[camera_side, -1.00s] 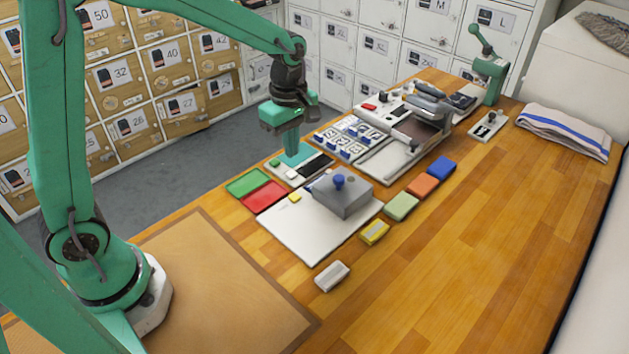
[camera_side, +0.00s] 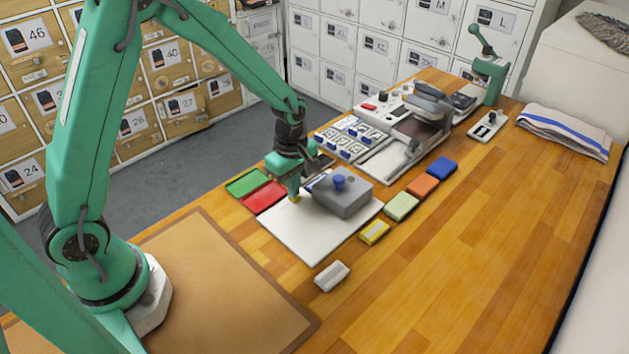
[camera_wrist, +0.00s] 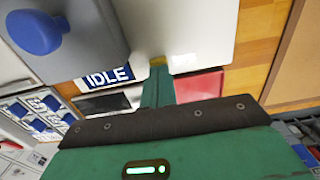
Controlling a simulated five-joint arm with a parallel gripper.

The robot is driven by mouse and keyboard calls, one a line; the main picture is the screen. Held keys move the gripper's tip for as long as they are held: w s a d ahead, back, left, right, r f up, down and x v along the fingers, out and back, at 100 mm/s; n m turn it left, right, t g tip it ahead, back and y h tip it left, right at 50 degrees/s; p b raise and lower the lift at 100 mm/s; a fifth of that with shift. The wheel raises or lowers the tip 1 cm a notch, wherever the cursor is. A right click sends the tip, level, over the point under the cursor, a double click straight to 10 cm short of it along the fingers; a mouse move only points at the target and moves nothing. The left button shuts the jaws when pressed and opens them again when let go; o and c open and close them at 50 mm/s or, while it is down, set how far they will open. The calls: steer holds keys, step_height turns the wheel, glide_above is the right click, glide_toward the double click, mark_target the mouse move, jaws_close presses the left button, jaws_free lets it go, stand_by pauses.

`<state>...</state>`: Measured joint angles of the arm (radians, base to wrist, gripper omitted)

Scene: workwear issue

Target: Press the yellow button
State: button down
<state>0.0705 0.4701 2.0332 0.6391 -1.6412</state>
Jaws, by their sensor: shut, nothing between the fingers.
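The yellow button (camera_side: 295,200) sits on the white plate (camera_side: 305,237), left of a grey box with a blue knob. My gripper (camera_side: 292,192) is shut and empty, pointing down with its fingertips right at the button and covering most of it. In the wrist view, a thin strip of the yellow button (camera_wrist: 158,60) shows just past the tips of my gripper (camera_wrist: 158,74). The tips look in contact with it or very nearly so. I cannot tell whether the button is pushed down.
The grey box (camera_side: 343,198) stands close to the right of my gripper. Red (camera_side: 264,197) and green (camera_side: 247,182) trays lie to the left. An "IDLE" sign (camera_wrist: 108,77) shows in the wrist view.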

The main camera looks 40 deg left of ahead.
stand_by(0.3)
steer(key=shift+s+f, duration=0.1)
steer(key=shift+f, duration=1)
step_height(320, 180, up, 15)
steer(key=shift+w, duration=0.3)
steer(key=shift+s, duration=0.1)
stand_by(0.6)
